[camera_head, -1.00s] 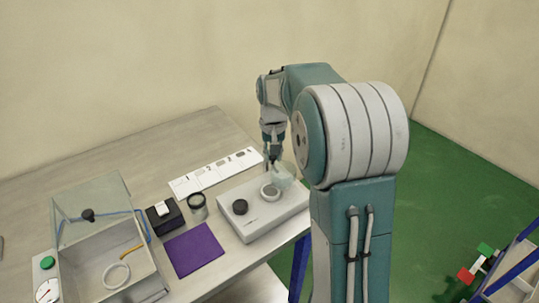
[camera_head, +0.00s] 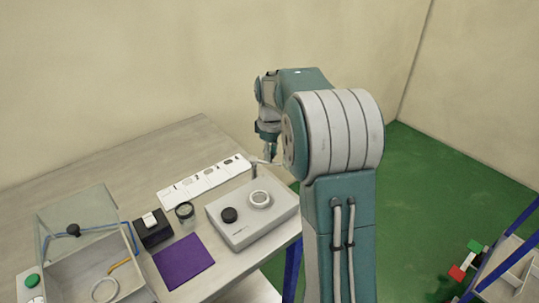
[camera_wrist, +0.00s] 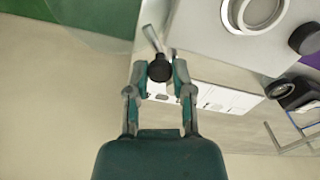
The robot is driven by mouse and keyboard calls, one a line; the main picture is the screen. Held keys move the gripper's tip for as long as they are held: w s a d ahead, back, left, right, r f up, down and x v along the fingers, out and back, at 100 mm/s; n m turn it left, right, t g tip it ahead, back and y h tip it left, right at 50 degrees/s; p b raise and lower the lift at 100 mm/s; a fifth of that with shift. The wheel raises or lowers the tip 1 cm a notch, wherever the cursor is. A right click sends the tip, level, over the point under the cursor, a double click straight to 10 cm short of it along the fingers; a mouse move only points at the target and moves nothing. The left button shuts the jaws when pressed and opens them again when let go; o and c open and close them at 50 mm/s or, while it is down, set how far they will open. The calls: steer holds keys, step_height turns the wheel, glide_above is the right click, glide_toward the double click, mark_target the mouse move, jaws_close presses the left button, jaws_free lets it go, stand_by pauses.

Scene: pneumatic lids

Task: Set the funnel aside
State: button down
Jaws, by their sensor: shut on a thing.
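My gripper (camera_wrist: 160,70) is shut on a dark round grip with a pale stem (camera_wrist: 151,38), which I take to be the funnel's handle. The funnel's bowl is hard to make out in the wrist view. In the head view my gripper (camera_head: 268,153) is above the back edge of the grey device, and a pale bit of the funnel (camera_head: 264,162) shows beside my arm, which hides the rest. The white ring (camera_head: 260,199) on the device is uncovered; it also shows in the wrist view (camera_wrist: 254,12).
The grey device (camera_head: 240,232) has a black knob (camera_head: 229,215). A white marked strip (camera_head: 205,180) lies behind it. A dark jar (camera_head: 184,211), black box (camera_head: 153,233), purple mat (camera_head: 184,262) and open-lidded box (camera_head: 85,268) are to the left. The back left table is bare.

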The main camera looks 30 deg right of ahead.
steer(key=shift+w+d+f+n, duration=0.1)
steer(key=shift+w+n, duration=0.15)
steer(key=shift+n, duration=0.45)
steer(key=shift+c, duration=2.4)
jaws_free()
step_height(320, 180, up, 12)
